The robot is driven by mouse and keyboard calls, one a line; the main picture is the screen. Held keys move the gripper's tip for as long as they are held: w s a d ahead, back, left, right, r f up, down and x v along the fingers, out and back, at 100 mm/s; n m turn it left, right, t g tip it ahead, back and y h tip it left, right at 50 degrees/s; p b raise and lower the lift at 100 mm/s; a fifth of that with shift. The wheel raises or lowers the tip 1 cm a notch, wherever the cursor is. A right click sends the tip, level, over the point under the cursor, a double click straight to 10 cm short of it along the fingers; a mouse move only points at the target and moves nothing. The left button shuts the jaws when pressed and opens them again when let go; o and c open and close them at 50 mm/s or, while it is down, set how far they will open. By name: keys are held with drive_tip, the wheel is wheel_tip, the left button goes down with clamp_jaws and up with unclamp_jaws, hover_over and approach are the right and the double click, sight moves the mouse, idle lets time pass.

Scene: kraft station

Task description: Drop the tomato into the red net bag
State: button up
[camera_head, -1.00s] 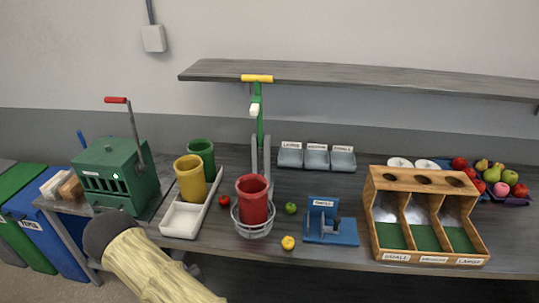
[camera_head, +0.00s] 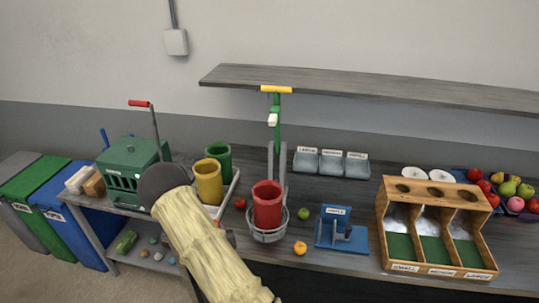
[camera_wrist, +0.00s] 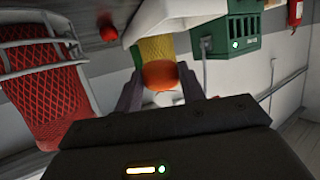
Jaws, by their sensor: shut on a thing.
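My gripper (camera_wrist: 158,95) is shut on the tomato (camera_wrist: 160,75), a round orange-red fruit between the two dark fingers in the wrist view. In the head view my sleeved arm hides most of the gripper. The red net bag (camera_head: 267,205) stands upright and open at the top in a wire ring holder on the bench. It also shows at the left of the wrist view (camera_wrist: 40,90), apart from the gripper and to its side. The tomato is outside the bag.
A small red fruit (camera_head: 240,203), a green fruit (camera_head: 303,214) and an orange fruit (camera_head: 300,248) lie near the red bag. A blue gauge (camera_head: 342,235) and a wooden sorter (camera_head: 437,190) stand right.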

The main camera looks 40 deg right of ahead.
drive_tip(key=s+d+r+m+g+h+p, duration=0.3)
drive_tip(key=d+r+m+g+h+p, duration=0.3)
drive_tip(key=d+r, duration=1.3)
drive_tip(key=d+m+h+p, duration=0.1)
drive_tip(key=d+m+p, duration=0.1)
drive_tip(key=p, duration=0.2)
drive_tip(key=shift+r, duration=0.2)
drive_tip(key=shift+f+b, duration=1.15)
drive_tip(key=shift+f, duration=1.9)
drive_tip(key=o, duration=1)
drive_tip(key=shift+o, duration=0.2)
